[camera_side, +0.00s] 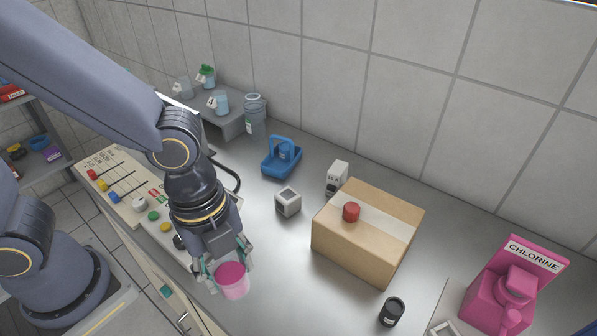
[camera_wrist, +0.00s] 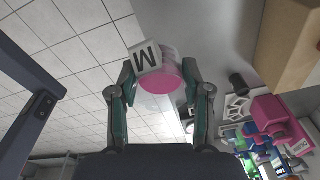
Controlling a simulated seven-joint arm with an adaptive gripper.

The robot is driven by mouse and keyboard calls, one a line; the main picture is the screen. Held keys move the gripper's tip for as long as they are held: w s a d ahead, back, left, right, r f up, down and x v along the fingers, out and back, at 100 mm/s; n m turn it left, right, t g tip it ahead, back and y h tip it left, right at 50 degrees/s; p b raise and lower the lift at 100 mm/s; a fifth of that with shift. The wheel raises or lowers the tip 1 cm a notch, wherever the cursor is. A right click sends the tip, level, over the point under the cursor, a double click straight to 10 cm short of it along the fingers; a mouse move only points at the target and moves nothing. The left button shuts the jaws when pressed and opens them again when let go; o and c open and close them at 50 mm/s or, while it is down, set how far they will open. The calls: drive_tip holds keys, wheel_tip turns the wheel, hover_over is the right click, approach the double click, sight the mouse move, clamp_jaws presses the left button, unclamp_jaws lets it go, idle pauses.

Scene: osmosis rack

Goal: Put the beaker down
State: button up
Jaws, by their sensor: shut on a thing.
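A clear beaker with pink contents (camera_side: 233,283) is between the fingers of my gripper (camera_side: 226,276), near the front edge of the bench. In the side view it looks tilted or seen from above, and I cannot tell whether its base touches the bench. In the wrist view the beaker (camera_wrist: 158,80) sits between the two fingers of my gripper (camera_wrist: 160,92), with a white label marked M on its side. The gripper is shut on the beaker.
A cardboard box (camera_side: 347,252) with a red cap (camera_side: 351,211) on it stands to the right. A black cup (camera_side: 392,311) and a pink chlorine dispenser (camera_side: 500,292) are further right. A control panel (camera_side: 127,192) lies left. Bare grey bench (camera_side: 275,290) lies between beaker and box.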

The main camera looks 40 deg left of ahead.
drive_tip(key=shift+m, duration=0.7)
drive_tip(key=w+d+f, duration=0.2)
drive_tip(key=d+f, duration=0.1)
drive_tip(key=w+d+f, duration=0.3)
drive_tip(key=d, duration=0.1)
drive_tip(key=w+d+f, duration=0.3)
drive_tip(key=d, duration=0.1)
drive_tip(key=shift+f, duration=0.1)
drive_tip(key=shift+w+d+f, duration=0.1)
drive_tip(key=shift+w+f, duration=0.05)
drive_tip(key=shift+f, duration=1.55)
drive_tip(key=o, duration=1.1)
drive_tip(key=shift+f, duration=0.15)
drive_tip(key=shift+o, duration=0.2)
